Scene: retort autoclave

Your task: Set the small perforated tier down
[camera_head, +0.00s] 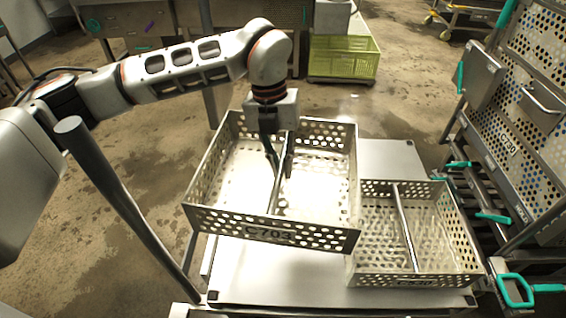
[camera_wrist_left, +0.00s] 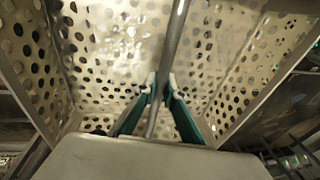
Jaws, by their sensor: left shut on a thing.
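The small perforated tier (camera_head: 310,237) is a metal tray with holed walls, a central bar and a label on its front wall that seems to read C703. My left gripper (camera_head: 277,165) reaches down into it and is shut on its central bar. The wrist view shows the green-sided fingers (camera_wrist_left: 162,92) on either side of the bar (camera_wrist_left: 172,50), with the holed floor beyond. The tier is tilted and looks raised over the left part of the pale table (camera_head: 290,275). Its underside is hidden. My right gripper is not in view.
A second perforated tray (camera_head: 440,225) with a central bar sits on the table's right side, close beside the held tier. A perforated metal rack (camera_head: 520,110) with teal handles stands at the right. A yellow-green crate (camera_head: 343,62) stands at the back. Wet floor lies between.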

